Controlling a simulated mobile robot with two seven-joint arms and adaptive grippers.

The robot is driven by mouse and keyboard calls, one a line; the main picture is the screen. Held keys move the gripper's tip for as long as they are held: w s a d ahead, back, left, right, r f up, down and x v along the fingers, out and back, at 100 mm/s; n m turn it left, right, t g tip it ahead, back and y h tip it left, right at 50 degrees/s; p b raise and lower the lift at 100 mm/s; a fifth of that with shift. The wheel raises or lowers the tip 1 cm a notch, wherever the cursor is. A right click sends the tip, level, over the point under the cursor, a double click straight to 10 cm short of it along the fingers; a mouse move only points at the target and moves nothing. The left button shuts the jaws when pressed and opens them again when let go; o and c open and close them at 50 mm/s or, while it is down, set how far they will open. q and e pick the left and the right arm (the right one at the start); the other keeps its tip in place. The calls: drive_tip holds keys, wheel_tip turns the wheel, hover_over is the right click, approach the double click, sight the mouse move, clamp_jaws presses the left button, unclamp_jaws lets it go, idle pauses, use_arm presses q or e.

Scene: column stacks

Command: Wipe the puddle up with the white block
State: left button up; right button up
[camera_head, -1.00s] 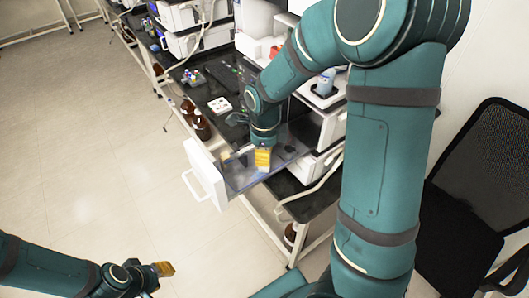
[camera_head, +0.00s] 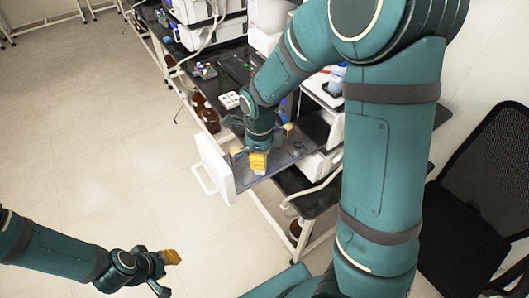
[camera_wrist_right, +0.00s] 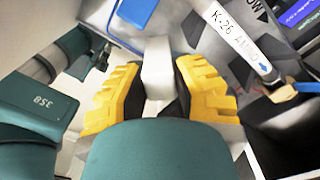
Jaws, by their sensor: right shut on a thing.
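The white block (camera_wrist_right: 157,75) stands between the yellow pads of my right gripper (camera_wrist_right: 158,92) in the right wrist view, and the pads are shut on it. In the head view my right gripper (camera_head: 257,162) is low inside the pulled-out drawer (camera_head: 214,166), near its white front; the block is not clear there. I cannot make out the puddle's edges; the drawer floor (camera_head: 288,152) looks grey and glossy, and the arm and gripper hide part of it. My left gripper (camera_head: 170,273) is at the lower left, open and empty, away from the drawer.
A labelled white tube (camera_wrist_right: 232,36) lies close to the right of the gripper in the wrist view. The dark bench (camera_head: 235,68) carries a white tray (camera_head: 230,100) and instruments. A black chair (camera_head: 490,180) stands at right. The floor (camera_head: 95,140) at left is clear.

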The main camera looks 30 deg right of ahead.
drive_tip(key=shift+d+f, duration=0.15)
drive_tip(key=shift+d, duration=1)
drive_tip(key=shift+w+d, duration=0.15)
drive_tip(key=shift+d, duration=0.95)
drive_tip(key=shift+a+p, duration=0.85)
drive_tip(key=shift+a, duration=1.4)
drive_tip(key=shift+d, duration=2.25)
drive_tip(key=shift+a+p, duration=0.5)
drive_tip(key=shift+a, duration=0.7)
drive_tip(key=shift+a+p, duration=0.5)
drive_tip(key=shift+a, duration=0.6)
drive_tip(key=shift+d, duration=2.3)
drive_tip(key=shift+a+p, duration=0.45)
drive_tip(key=shift+a, duration=1.8)
drive_tip(key=shift+d, duration=2.25)
